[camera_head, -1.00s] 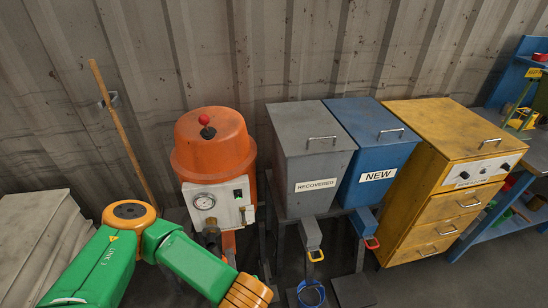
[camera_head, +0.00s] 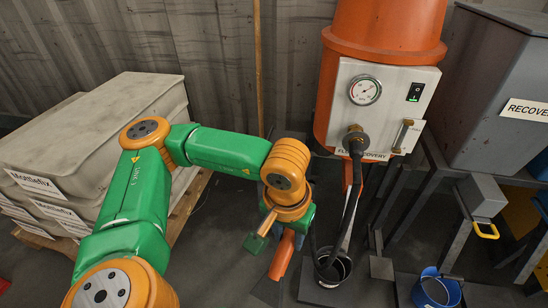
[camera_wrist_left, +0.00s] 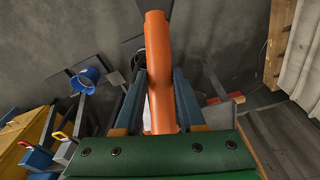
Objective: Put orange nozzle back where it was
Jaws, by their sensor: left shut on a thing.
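The orange flux recovery machine (camera_head: 385,35) is to the right of the gripper in the head view. A black hose (camera_head: 352,190) drops from its front fitting to a dark bucket (camera_head: 345,262). My right gripper is not in view.
Stacked pale bags (camera_head: 110,125) lie on a wooden pallet (camera_head: 184,210) at left. A wooden stick (camera_head: 257,70) leans at the wall. A grey bin (camera_head: 495,90) and a blue bucket (camera_head: 437,285) are at right. Bare floor shows around the gripper.

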